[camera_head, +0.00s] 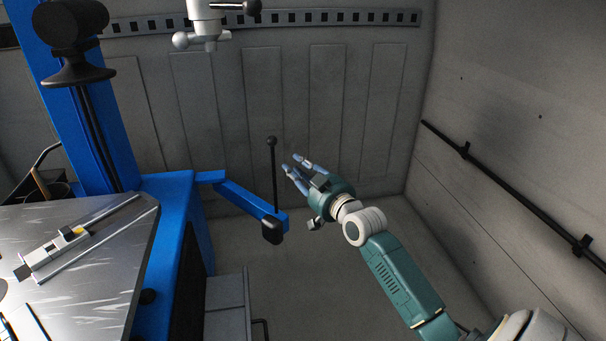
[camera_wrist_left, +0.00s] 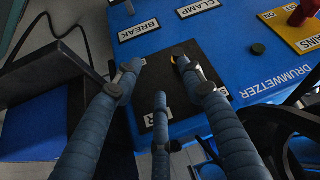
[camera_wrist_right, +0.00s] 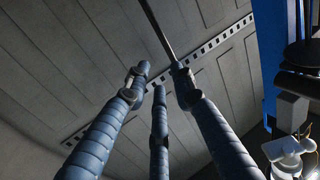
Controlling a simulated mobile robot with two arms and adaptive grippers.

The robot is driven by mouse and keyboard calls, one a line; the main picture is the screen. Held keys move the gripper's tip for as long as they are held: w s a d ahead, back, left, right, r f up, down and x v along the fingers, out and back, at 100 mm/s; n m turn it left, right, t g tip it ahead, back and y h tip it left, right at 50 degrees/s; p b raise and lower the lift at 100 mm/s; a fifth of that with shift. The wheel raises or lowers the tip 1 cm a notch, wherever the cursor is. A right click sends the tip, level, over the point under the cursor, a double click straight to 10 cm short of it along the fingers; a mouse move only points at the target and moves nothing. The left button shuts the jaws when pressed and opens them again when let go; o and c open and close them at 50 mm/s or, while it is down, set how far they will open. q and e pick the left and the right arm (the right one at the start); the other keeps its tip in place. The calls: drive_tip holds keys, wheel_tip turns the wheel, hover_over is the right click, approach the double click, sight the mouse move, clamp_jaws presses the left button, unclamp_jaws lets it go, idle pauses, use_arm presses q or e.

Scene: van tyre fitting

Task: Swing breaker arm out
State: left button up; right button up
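The blue breaker arm (camera_head: 245,200) reaches right from the blue tyre machine (camera_head: 178,215). At its end are a dark pad (camera_head: 272,231) and an upright black lever (camera_head: 273,175) with a ball knob. My right gripper (camera_head: 293,165) is just right of the lever, fingers spread. In the right wrist view my right gripper (camera_wrist_right: 160,78) is open, and a thin dark rod (camera_wrist_right: 158,28) runs down to the right finger's tip; whether they touch is unclear. My left gripper (camera_wrist_left: 160,72) shows only in its wrist view, open and empty above a black plate near the BREAK label (camera_wrist_left: 139,29).
The steel-topped bench (camera_head: 95,270) with a slide clamp stands at lower left. A grey cabinet (camera_head: 227,305) is below the arm. A black rail (camera_head: 510,190) runs along the right wall. The floor below my right arm is clear.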

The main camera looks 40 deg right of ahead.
drive_tip(key=shift+s+a, duration=0.15)
drive_tip(key=shift+s, duration=0.75)
drive_tip(key=shift+s+a, duration=0.15)
drive_tip(key=shift+s, duration=0.75)
